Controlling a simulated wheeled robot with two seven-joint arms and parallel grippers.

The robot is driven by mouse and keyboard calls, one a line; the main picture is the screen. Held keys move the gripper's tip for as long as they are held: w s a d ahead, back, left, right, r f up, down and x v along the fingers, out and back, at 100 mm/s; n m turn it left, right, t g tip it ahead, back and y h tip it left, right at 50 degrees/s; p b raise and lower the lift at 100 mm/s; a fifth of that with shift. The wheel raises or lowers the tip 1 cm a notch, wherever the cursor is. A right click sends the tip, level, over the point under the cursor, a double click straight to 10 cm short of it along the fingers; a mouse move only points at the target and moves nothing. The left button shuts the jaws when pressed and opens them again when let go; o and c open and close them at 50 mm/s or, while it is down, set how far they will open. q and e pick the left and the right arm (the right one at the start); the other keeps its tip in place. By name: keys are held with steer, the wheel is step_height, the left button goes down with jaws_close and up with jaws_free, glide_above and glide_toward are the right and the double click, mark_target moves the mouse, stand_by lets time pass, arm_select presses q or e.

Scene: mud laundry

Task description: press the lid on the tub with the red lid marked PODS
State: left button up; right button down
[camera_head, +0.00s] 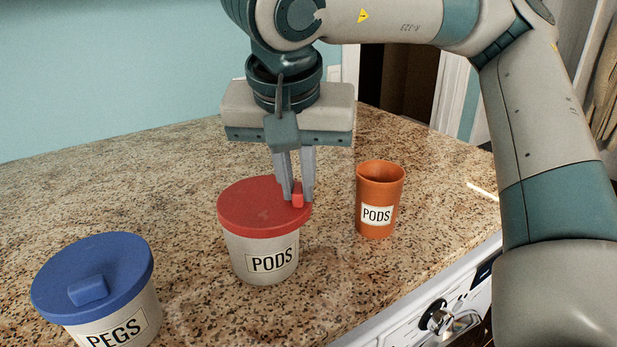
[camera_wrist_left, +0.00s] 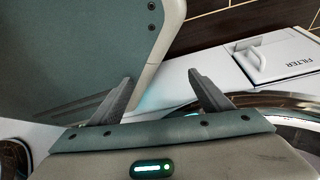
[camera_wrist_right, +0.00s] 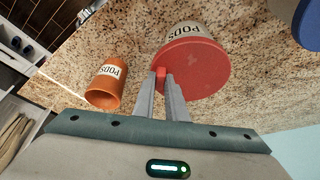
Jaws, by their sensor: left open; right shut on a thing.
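The tub marked PODS (camera_head: 262,258) is pale and stands upright on the counter. Its red lid (camera_head: 255,203) lies over the mouth; I cannot tell whether it is fully seated. My right gripper (camera_head: 297,198) points down at the lid's right side, shut on its small red grip (camera_head: 298,201). In the right wrist view the fingers (camera_wrist_right: 166,78) meet that grip at the lid's edge, and the red lid (camera_wrist_right: 195,70) covers the tub's top. My left gripper (camera_wrist_left: 160,92) is open and empty, away from the tub, and shows only in its own wrist view.
An orange cup marked PODS (camera_head: 377,215) stands right of the tub. A tub marked PEGS (camera_head: 118,325) with a blue lid (camera_head: 100,262) stands at front left. The granite counter (camera_head: 190,160) is clear behind them. A white appliance with a FILTER flap (camera_wrist_left: 280,55) is near my left gripper.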

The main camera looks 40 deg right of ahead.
arm_select(q)
steer(key=shift+a+f, duration=0.2)
steer(key=shift+f, duration=0.85)
arm_select(e)
steer(key=shift+w+f, duration=0.1)
steer(key=shift+f, duration=0.75)
steer(key=c, duration=1.2)
jaws_free()
arm_select(q)
steer(key=shift+r, duration=0.1)
arm_select(e)
steer(key=shift+w+a+r+p, duration=0.25)
steer(key=shift+r+p, duration=0.15)
steer(key=shift+r, duration=0.25)
steer(key=shift+w+a+r+p, duration=0.25)
steer(key=shift+r+p, duration=0.2)
steer(key=shift+r, duration=0.25)
steer(key=shift+w+a+r+p, duration=0.15)
steer(key=shift+w+r+p, duration=0.2)
steer(key=shift+r, duration=0.3)
steer(key=shift+s+r+p, duration=0.15)
steer(key=shift+r+p, duration=0.6)
steer(key=shift+r, duration=0.25)
arm_select(q)
steer(key=shift+g, duration=0.3)
steer(key=shift+r+p, duration=0.75)
steer(key=shift+r, duration=1.95)
arm_select(e)
steer(key=shift+r, duration=1.15)
jaws_close()
